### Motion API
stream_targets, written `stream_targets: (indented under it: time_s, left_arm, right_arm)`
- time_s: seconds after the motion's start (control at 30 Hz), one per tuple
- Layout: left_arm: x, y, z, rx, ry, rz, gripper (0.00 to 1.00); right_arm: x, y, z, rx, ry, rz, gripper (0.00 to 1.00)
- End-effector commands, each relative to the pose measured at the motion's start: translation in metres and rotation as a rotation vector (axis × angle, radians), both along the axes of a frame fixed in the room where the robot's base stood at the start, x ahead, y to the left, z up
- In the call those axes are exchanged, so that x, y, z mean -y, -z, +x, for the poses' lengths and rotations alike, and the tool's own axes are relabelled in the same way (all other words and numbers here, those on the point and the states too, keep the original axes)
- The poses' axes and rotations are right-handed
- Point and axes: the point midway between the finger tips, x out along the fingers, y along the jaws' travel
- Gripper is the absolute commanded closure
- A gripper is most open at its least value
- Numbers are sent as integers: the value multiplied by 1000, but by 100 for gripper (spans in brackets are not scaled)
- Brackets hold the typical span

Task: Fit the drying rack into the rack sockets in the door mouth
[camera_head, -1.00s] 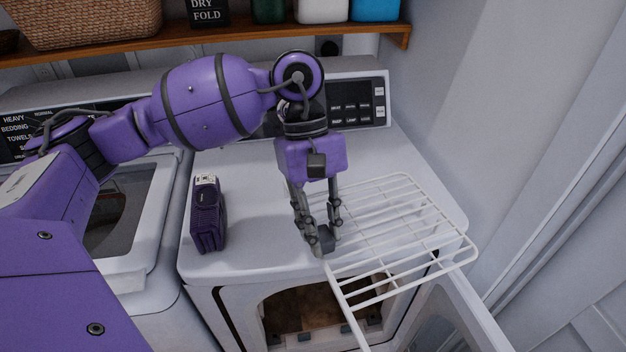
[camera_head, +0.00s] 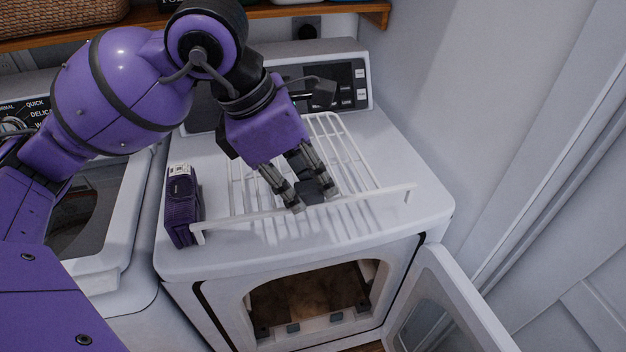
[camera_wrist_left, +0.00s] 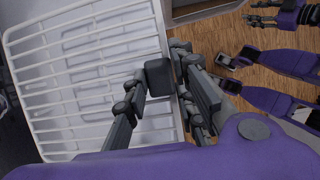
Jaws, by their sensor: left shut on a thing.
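The white wire drying rack (camera_head: 350,165) is over the dryer top, its long front bar nearest the door mouth. My left gripper (camera_head: 315,198) is shut on the drying rack at the middle of that bar. In the left wrist view the rack (camera_wrist_left: 85,75) spreads to the left of the left gripper (camera_wrist_left: 168,82). I cannot tell whether the rack touches the top. The door mouth (camera_head: 312,292) is open below, with small dark and pale pieces along its lower lip that look like the rack sockets (camera_head: 293,328). My right gripper (camera_wrist_left: 262,19) shows small in the left wrist view; its jaw state is unclear.
The open dryer door (camera_head: 445,305) swings out at the right. A purple box-like object (camera_head: 181,208) stands close to the rack's left end. A control panel (camera_head: 340,85) rises behind, below a wooden shelf (camera_head: 290,12). A wall closes the right side.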

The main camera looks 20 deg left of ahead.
Motion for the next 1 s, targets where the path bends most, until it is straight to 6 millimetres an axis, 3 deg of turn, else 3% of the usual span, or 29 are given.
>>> stream_targets:
  time_s: [0.2, 0.4, 0.77, 0.9, 1.0]
  left_arm:
    - [-4, 23, 55, -1, -2, -3, 100]
    - [-6, 60, 83, -2, 1, -1, 100]
    - [-8, 85, 104, -1, 1, 1, 100]
    - [-8, 108, 102, -2, 3, -1, 100]
    - [-8, 113, 102, 2, 4, 0, 100]
  right_arm:
    - [0, -4, 2, 4, -3, -1, 60]
    - [0, 0, -1, -7, -5, -1, 60]
    - [-1, 0, -2, -8, -5, 0, 60]
    - [-1, -1, -2, -7, -5, 1, 60]
    - [-1, -1, -2, -7, -5, 2, 60]
